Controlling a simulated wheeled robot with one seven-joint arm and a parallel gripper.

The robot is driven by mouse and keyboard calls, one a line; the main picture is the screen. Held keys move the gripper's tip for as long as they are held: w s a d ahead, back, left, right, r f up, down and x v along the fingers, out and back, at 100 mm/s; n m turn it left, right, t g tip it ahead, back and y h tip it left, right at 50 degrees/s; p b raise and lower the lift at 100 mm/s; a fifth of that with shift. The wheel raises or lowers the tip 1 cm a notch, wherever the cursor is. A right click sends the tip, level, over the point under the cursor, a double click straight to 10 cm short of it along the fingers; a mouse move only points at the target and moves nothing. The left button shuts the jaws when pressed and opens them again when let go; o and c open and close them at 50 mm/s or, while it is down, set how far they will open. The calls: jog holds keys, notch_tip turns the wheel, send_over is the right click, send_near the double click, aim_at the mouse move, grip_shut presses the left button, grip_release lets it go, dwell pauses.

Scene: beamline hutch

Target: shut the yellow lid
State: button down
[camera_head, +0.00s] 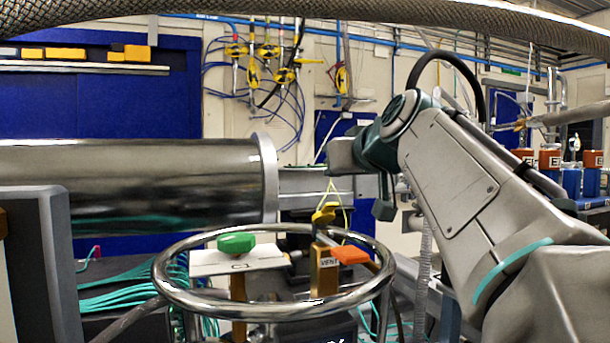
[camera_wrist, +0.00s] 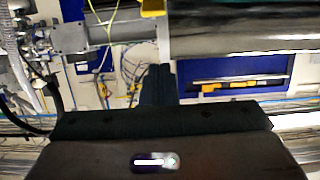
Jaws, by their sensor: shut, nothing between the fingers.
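A small yellow piece (camera_head: 323,216) stands above a brass-coloured block marked VENT in the head view, behind the handwheel rim. A yellow piece (camera_wrist: 153,7) also shows at the top edge of the wrist view, partly cut off. I cannot tell for sure that either is the lid, or how far open it is. My gripper shows in the wrist view as dark shut fingers (camera_wrist: 158,72) with nothing between them. In the head view my arm's end is above and behind the small yellow piece, apart from it; the fingertips are not clear there.
A large steel cylinder (camera_head: 130,185) with an end flange fills the left. A round metal handwheel (camera_head: 165,290) stands in front, with a green knob (camera_head: 236,243) and an orange handle (camera_head: 350,255) near it. A thin yellow cord (camera_head: 344,213) hangs beside the yellow piece.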

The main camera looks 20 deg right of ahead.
jog(key=v, duration=0.4)
jog(key=w+r+g+p, duration=0.4)
jog(key=r+g+p, duration=0.25)
jog(key=p, duration=1.45)
send_over(330, 204)
jog(key=w, duration=0.2)
jog(key=shift+g, duration=0.25)
jog(key=f, duration=0.8)
jog(key=shift+w+d+p, duration=0.15)
jog(key=shift+d+p, duration=0.15)
jog(key=shift+p, duration=0.05)
jog(key=shift+s+f, duration=0.4)
jog(key=shift+f, duration=0.2)
jog(key=shift+s+f, duration=0.35)
jog(key=shift+f, duration=0.25)
jog(key=shift+s+f, duration=0.25)
jog(key=shift+f, duration=0.25)
jog(key=shift+s, duration=0.1)
jog(key=shift+f+b, duration=0.15)
jog(key=shift+b, duration=0.2)
